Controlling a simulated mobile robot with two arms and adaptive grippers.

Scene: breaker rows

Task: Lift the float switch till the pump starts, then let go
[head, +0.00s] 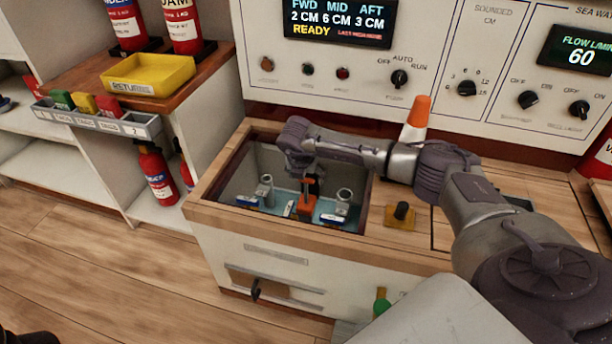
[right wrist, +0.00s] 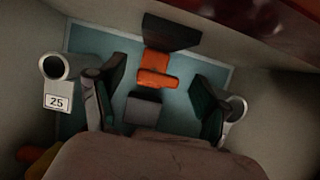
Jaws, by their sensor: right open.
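The orange float switch (head: 306,206) sits low in the open well of the wooden-topped bench, with a dark piece behind it. In the right wrist view the orange float (right wrist: 156,70) shows between the fingers. My right gripper (head: 312,182) reaches down into the well above the float. In the right wrist view its two dark fingers (right wrist: 160,88) are spread apart, one on each side of the float, with gaps visible. The panel display (head: 338,20) reads READY, with FWD 2 CM, MID 6 CM and AFT 3 CM.
Grey pipes (head: 265,190) stand in the well on both sides of the float; one carries a "25" tag (right wrist: 58,102). The well's wooden rim (head: 235,216) surrounds my gripper. An orange-and-white cone (head: 416,118) stands behind my arm. A yellow tray (head: 148,75) is at left.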

